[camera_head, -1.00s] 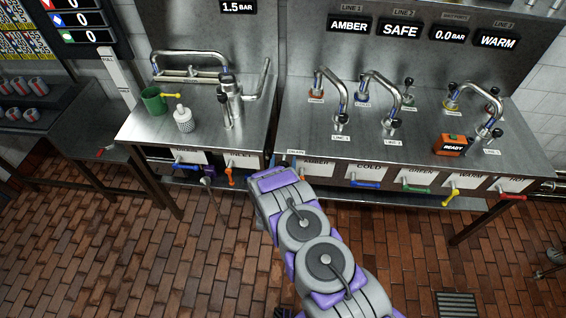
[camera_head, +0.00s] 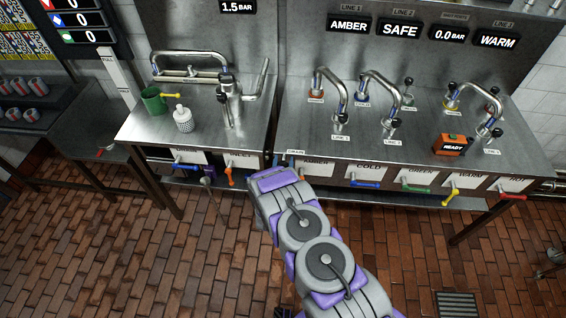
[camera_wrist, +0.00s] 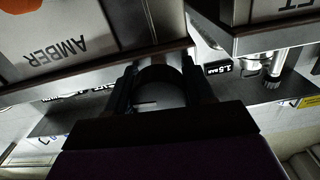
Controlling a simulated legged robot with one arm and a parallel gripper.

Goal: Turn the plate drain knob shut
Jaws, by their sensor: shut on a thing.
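The small DRAIN label (camera_head: 296,153) is at the front edge of the right steel counter, just beyond my arm's end in the head view. The drain knob itself is mostly hidden there by my arm. In the wrist view a dark rounded thing (camera_wrist: 160,76), which looks like the knob, sits between the two dark fingers of my gripper (camera_wrist: 163,88). The fingers are closed on its sides. The view is dark, so I cannot tell the knob's turn angle. My gripper's fingers are hidden in the head view.
The AMBER panel (camera_wrist: 68,42) is close by in the wrist view. Blue (camera_head: 365,184), green (camera_head: 416,188) and other handles line the right counter's front (camera_head: 345,160). The left counter has a green mug (camera_head: 153,101) and a white bottle (camera_head: 184,120). The brick floor is open in front.

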